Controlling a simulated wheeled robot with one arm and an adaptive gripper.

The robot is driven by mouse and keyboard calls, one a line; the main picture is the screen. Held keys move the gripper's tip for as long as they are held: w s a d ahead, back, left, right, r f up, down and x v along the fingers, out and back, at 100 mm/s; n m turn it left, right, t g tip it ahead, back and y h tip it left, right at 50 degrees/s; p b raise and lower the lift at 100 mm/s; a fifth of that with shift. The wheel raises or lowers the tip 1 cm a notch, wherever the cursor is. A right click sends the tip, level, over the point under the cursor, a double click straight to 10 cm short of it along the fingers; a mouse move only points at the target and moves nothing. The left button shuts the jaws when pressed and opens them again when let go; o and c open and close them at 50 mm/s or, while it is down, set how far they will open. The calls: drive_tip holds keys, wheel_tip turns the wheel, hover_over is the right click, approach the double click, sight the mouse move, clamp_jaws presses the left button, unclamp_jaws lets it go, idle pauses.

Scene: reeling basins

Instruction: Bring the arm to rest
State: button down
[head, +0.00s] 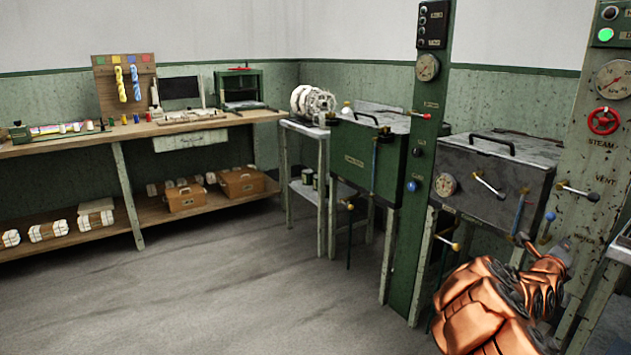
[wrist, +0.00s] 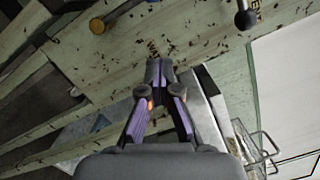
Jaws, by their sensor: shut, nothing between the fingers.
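My copper-coloured arm shows at the lower right of the head view, folded low in front of the grey basin (head: 495,185) and the green steam panel (head: 590,150). My gripper (wrist: 160,70) is in the middle of the wrist view. Its two fingers meet at the tips, with nothing between them. In the wrist view, a worn pale-green panel (wrist: 120,75) lies beyond the fingers, with a brass knob (wrist: 97,26) and a dark knob (wrist: 246,20) near the top. I cannot tell the gap between my fingertips and the panel.
A green basin (head: 370,160) and a gauge column (head: 420,190) stand left of the grey basin. Levers jut from the basins and panel, and a red valve wheel (head: 603,121) sits above my arm. A long workbench (head: 70,143) lines the back left. The grey floor (head: 250,290) is clear.

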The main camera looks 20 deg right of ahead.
drive_tip(key=s+a+r+m+g+h, duration=0.25)
drive_tip(key=r+m, duration=0.25)
drive_tip(key=r, duration=0.3)
drive_tip(key=s+a+r+m+g+h, duration=0.25)
drive_tip(key=r+m, duration=0.25)
drive_tip(key=r, duration=0.3)
drive_tip(key=s+a+r+m+g+y, duration=0.35)
drive_tip(key=s+a+m+g, duration=0.6)
drive_tip(key=m, duration=0.65)
drive_tip(key=s+a+f+m+t+y, duration=0.1)
drive_tip(key=s+a+f+m+y, duration=0.35)
drive_tip(key=a+f, duration=0.55)
drive_tip(key=s+a+f+m+t+y, duration=0.2)
drive_tip(key=s+a+f+m+y, duration=0.3)
drive_tip(key=a+f, duration=0.6)
drive_tip(key=s+a+f+y, duration=0.2)
drive_tip(key=a+f+y, duration=0.15)
drive_tip(key=a, duration=1.05)
drive_tip(key=s+a+f+y, duration=0.15)
drive_tip(key=a+y, duration=0.35)
drive_tip(key=a, duration=0.9)
wheel_tip(320, 180, up, 25)
drive_tip(key=t+p, duration=0.1)
drive_tip(key=p, duration=2.3)
drive_tip(key=shift+s+r+t, duration=0.15)
drive_tip(key=shift+s+t, duration=0.2)
drive_tip(key=shift+s, duration=0.05)
